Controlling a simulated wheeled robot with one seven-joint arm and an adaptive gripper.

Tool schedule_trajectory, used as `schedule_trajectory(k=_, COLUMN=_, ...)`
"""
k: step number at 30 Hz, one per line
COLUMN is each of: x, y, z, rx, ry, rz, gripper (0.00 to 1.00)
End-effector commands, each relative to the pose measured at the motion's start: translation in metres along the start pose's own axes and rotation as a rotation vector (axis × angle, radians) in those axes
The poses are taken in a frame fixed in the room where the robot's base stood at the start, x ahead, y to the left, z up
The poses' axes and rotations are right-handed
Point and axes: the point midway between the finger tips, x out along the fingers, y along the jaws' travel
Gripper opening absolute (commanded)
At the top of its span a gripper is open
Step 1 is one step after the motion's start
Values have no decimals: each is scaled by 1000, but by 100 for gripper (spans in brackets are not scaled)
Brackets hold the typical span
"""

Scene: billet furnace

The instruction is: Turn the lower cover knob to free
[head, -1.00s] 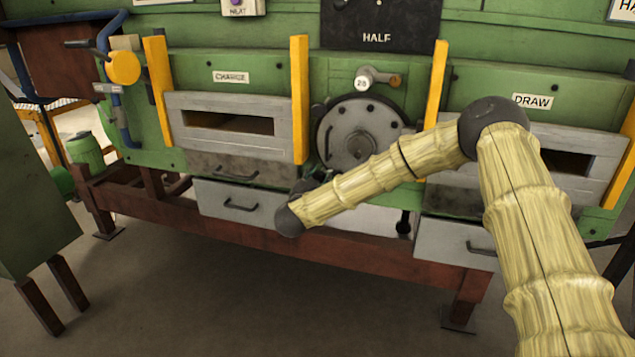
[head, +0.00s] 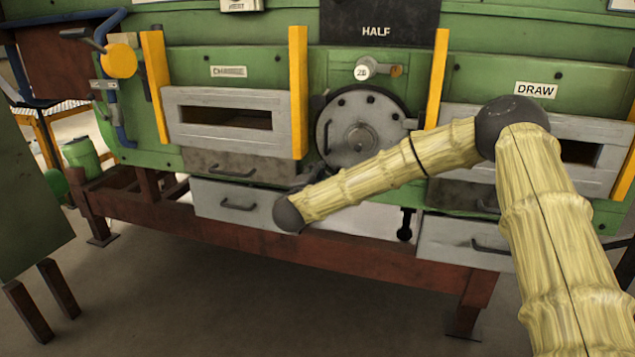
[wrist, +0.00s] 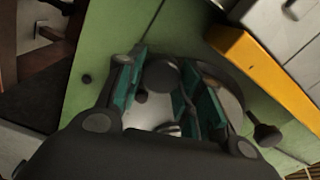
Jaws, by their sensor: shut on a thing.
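The round grey cover (head: 343,148) is on the furnace front between the charge and draw doors. It also shows in the wrist view (wrist: 231,103), partly hidden by my fingers. My gripper (wrist: 158,86) has teal-padded fingers on both sides of a dark rounded knob (wrist: 161,74), which I take to be the lower cover knob. The gripper is shut on it. In the head view my arm hides the gripper and that knob. I cannot read how far the knob is turned. Another black knob (wrist: 266,135) sticks out at the right in the wrist view.
Yellow upright bars (head: 298,95) flank the charge door (head: 180,103). Grey drawers (head: 235,203) sit below, above a red-brown frame (head: 390,258). A green cabinet (head: 30,200) stands at the left. The floor in front is clear.

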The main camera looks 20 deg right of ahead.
Motion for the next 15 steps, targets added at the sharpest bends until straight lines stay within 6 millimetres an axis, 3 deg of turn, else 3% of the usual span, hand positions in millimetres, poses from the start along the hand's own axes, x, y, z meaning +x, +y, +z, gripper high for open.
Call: schedule_trajectory(k=15, x=0, y=5, z=0, rx=324, ry=1, rz=2, gripper=13)
